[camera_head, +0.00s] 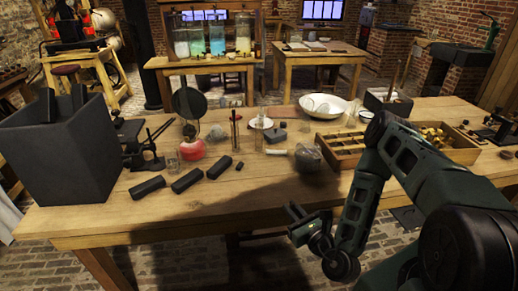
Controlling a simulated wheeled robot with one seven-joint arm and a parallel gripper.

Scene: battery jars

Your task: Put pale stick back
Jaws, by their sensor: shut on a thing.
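My gripper (298,213) hangs in front of the table's near edge, low and right of the picture's middle. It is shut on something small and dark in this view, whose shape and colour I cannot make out. A short pale piece (276,152) lies on the table beside a round glass vessel (307,158); I cannot tell whether it is a loose stick or the vessel's neck. Two thin brownish sticks (393,77) stand up from a dark box (388,106) at the back right.
The wooden table (250,195) has a bare front strip. Dark bars (186,181) lie left of the middle. A big dark bin (60,150) stands at the left. A red-filled flask (191,149) stands behind the bars. A compartmented wooden tray (338,153) lies behind my arm.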

